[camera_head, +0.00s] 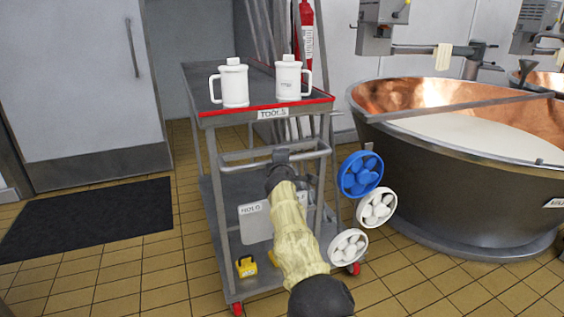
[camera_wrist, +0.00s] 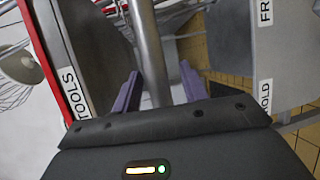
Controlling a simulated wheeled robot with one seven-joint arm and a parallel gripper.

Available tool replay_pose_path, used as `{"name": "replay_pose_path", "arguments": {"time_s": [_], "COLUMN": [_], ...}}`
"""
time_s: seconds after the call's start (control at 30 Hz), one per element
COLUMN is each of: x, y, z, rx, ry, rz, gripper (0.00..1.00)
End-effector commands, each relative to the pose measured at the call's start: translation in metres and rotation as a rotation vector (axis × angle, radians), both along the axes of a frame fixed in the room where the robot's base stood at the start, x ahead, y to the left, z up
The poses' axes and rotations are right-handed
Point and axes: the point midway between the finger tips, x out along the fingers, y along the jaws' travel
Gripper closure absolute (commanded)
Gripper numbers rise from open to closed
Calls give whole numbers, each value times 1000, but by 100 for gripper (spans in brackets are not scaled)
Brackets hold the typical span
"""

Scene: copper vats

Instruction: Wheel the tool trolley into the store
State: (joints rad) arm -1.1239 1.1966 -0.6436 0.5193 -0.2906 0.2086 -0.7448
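The tool trolley (camera_head: 196,78) is a grey metal cart with a red front edge and a TOOLS label (camera_head: 272,114). It stands upright on red-wheeled castors in the middle of the head view. Its handle bar (camera_head: 240,155) runs across the near end, below the top shelf. My gripper (camera_head: 281,160) is at this bar. In the wrist view my gripper (camera_wrist: 160,78) has its two purple fingers apart, with the handle bar (camera_wrist: 148,45) between them. A gap shows beside the right finger. Whether the left finger touches the bar is unclear.
Two white lidded mugs (camera_head: 234,84) (camera_head: 288,78) stand on the trolley top. Yellow items (camera_head: 246,266) sit on its lower shelf. A copper vat (camera_head: 470,190) stands close on the right. A white door (camera_head: 80,80) and dark mat (camera_head: 85,220) are left. A fire extinguisher (camera_head: 304,35) hangs behind.

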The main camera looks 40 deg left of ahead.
Motion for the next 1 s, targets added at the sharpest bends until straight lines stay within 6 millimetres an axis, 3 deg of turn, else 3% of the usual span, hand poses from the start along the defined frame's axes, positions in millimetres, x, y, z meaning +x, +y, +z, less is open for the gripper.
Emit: {"name": "replay_pose_path", "arguments": {"time_s": [0.47, 1.0], "x": [-8, -40], "y": [0, -23], "z": [2, 8], "rx": [1, 0], "ry": [-3, -1], "rz": [6, 8], "gripper": [57, 57]}}
